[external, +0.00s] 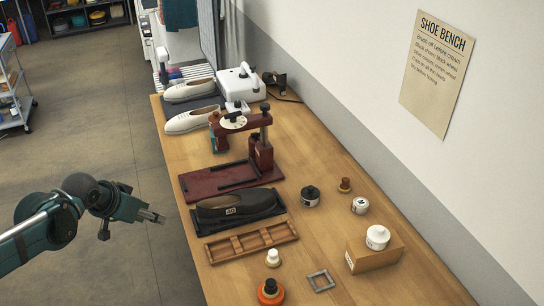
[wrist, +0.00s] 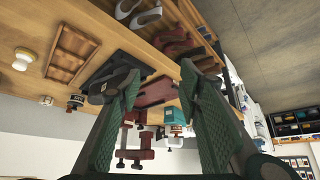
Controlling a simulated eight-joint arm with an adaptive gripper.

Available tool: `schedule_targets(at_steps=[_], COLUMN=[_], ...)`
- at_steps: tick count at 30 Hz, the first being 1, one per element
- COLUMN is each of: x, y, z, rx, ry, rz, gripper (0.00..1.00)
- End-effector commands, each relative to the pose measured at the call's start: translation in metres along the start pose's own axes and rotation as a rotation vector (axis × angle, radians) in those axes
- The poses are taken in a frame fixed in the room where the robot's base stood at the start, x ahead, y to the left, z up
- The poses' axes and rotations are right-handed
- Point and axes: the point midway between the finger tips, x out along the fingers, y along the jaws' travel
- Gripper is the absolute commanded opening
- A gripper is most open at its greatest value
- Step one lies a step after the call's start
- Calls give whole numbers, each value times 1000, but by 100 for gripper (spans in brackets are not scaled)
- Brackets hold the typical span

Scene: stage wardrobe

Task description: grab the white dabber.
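The white dabber (external: 273,257) is small and pale with a rounded knob. It stands upright on the bench in front of the wooden tray (external: 250,241). In the wrist view, a cream knobbed piece at the upper left, beside the tray, looks like the white dabber (wrist: 23,58). My gripper (external: 134,222) hangs over the floor, left of the bench and well apart from the dabber. In the wrist view its two green fingers (wrist: 160,74) stand apart with nothing between them.
An orange-and-black dabber (external: 270,291) stands close in front, and a grey square frame (external: 321,281) lies to the right. A dark shoe (external: 237,206) lies behind the tray. A white jar (external: 377,237) sits on a wooden block (external: 374,257). The bench's left edge faces my arm.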

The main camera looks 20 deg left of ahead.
Motion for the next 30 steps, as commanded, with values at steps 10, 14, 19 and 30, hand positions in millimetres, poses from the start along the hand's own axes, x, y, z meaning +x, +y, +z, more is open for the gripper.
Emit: schedule_targets(at_steps=[10,14,19,30], x=[0,0,-1,-2], y=[0,0,2,26], z=[0,0,-2,-28], rx=[0,0,10,141], ry=[0,0,-4,-57], rz=[0,0,3,36], gripper=[38,38,38,38])
